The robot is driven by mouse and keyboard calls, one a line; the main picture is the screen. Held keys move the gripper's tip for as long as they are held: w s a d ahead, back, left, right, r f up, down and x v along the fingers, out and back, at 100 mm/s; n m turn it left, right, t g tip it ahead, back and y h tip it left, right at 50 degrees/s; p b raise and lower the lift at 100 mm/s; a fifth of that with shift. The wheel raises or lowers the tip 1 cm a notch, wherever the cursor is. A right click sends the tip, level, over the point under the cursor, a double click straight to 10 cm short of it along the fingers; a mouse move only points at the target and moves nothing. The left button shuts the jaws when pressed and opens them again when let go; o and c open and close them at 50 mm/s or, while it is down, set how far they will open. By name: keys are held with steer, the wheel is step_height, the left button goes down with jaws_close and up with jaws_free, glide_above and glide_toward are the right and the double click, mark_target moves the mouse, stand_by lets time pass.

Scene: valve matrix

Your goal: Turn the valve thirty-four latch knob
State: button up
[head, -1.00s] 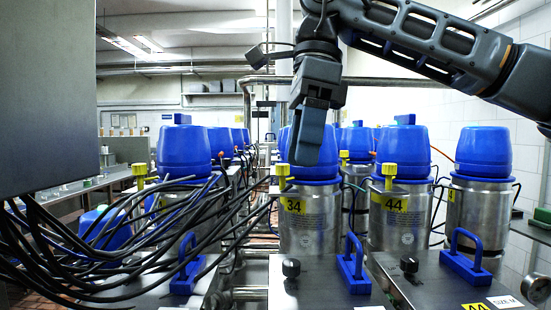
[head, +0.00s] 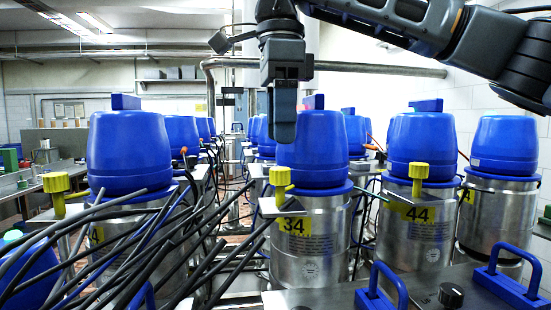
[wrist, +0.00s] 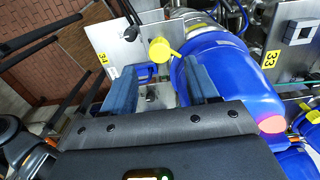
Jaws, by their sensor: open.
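Valve thirty-four (head: 318,150) is a blue-capped steel canister with a yellow "34" label. A yellow knob (head: 280,176) stands at its front left; in the wrist view this knob (wrist: 163,51) lies beyond the fingers, beside the blue cap (wrist: 235,88). A dark knob on the plate below shows between the fingers in the wrist view (wrist: 151,95). I cannot tell which knob is the latch. My gripper (head: 284,135) points down in front of the blue cap, above the yellow knob. In the wrist view my gripper (wrist: 159,84) is open, its fingers apart and empty.
Valve forty-four (head: 420,150) stands close on the right, with its own yellow knob (head: 418,178). Black cables (head: 120,240) crowd the left front. Blue handles (head: 381,290) rise from the front plates. A pipe (head: 380,68) crosses behind my arm.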

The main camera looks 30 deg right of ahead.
mark_target(280, 168)
steer(key=shift+f+p, duration=0.45)
steer(key=shift+f, duration=2.5)
steer(key=c, duration=1)
